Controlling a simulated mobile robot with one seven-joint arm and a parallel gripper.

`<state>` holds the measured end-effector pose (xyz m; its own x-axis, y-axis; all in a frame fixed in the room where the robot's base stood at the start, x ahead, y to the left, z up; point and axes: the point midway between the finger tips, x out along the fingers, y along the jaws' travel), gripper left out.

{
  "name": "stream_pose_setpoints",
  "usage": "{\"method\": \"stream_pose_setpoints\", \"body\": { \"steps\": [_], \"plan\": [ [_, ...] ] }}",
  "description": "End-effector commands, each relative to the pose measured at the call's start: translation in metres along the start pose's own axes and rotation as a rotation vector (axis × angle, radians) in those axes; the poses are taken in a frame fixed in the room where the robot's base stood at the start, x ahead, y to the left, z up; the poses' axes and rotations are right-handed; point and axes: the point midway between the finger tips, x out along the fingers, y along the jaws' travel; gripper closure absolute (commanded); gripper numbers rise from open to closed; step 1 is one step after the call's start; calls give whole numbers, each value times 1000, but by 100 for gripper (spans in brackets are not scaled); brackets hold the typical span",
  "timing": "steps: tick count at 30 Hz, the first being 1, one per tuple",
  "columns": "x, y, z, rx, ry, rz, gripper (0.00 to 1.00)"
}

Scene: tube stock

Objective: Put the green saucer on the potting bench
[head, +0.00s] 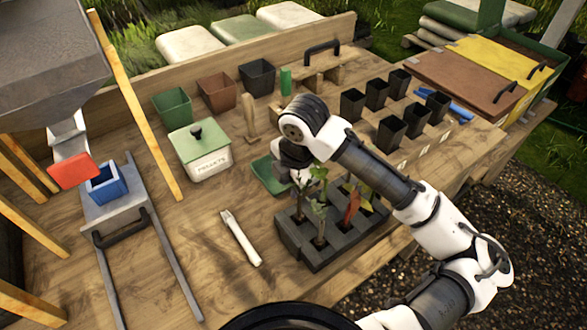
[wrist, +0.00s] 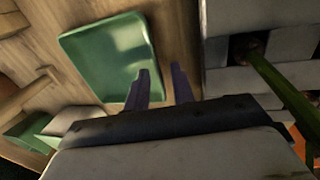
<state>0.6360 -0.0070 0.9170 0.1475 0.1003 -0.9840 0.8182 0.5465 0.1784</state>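The green saucer (head: 266,178) is a shallow square dish. In the head view it is at the bench's middle, partly hidden by my arm. In the wrist view the saucer (wrist: 100,58) fills the upper left over bare wood; I cannot tell whether it touches the wood. My gripper (wrist: 162,87) is open, its dark fingers apart. The left finger overlaps the saucer's right side and the right finger is over wood just outside its rim. In the head view my gripper (head: 296,178) is mostly hidden. The potting bench (head: 200,255) is a wooden top.
A dark seedling tray (head: 330,252) with plants stands close to the right of the saucer. A green-lidded box (head: 202,160) is to its left, and a wooden dibber (head: 249,116) stands behind. A white label-like tool (head: 240,238) lies in front. Bare wood lies at front left.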

Motion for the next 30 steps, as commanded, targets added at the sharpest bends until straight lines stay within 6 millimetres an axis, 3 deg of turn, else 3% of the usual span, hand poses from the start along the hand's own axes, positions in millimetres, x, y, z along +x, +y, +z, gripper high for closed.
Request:
{"method": "stream_pose_setpoints", "body": {
  "steps": [16, 22, 30],
  "plan": [
    [-104, 0, 1, 0, -4, 3, 76],
    [-119, 0, 0, -1, -2, 1, 76],
    [-120, 0, 0, 0, -1, 2, 76]
  ]
}}
